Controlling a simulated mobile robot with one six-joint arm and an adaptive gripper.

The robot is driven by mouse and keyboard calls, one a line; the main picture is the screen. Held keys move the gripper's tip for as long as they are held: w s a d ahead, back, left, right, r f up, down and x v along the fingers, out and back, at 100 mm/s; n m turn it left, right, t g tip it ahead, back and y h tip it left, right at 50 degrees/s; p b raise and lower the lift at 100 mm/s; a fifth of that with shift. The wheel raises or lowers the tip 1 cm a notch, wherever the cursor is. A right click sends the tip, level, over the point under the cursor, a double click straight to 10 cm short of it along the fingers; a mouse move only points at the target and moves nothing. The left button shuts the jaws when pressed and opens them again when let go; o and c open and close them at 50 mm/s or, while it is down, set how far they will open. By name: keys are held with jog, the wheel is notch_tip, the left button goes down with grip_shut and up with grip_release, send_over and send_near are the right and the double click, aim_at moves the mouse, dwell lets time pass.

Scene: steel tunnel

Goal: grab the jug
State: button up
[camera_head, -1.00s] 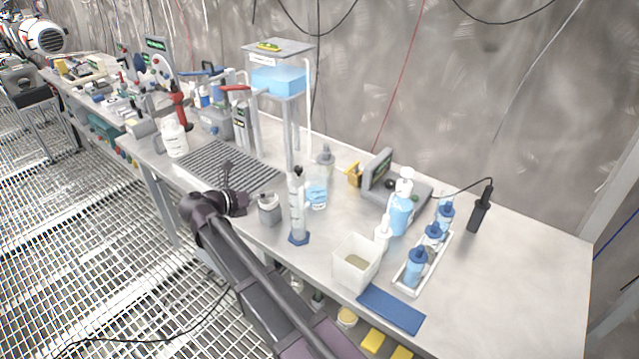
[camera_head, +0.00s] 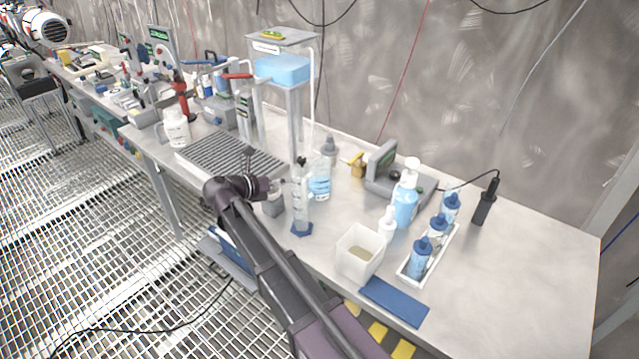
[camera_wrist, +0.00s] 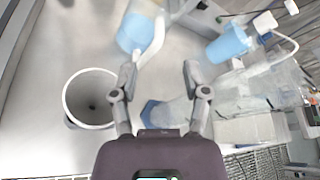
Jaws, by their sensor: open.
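A white jug with a handle (camera_head: 176,132) stands upright on the bench at the back left of the slotted grey rack in the head view. I cannot make it out in the wrist view. The open cup (camera_wrist: 92,98) shows left of the fingers there.
A bottle with blue liquid (camera_head: 320,182) stands behind the cylinder. A square white container (camera_head: 358,252), a pump bottle (camera_head: 405,205) and a tray of blue-capped bottles (camera_head: 402,272) stand to the right. The slotted rack (camera_head: 215,155) lies between gripper and jug.

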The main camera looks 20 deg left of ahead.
aim_at(315, 183)
jog(key=shift+b+x, duration=0.4)
jog(key=shift+x, duration=1.35)
jog(key=shift+b+x, duration=0.9)
jog(key=shift+x, duration=1.7)
grip_shut()
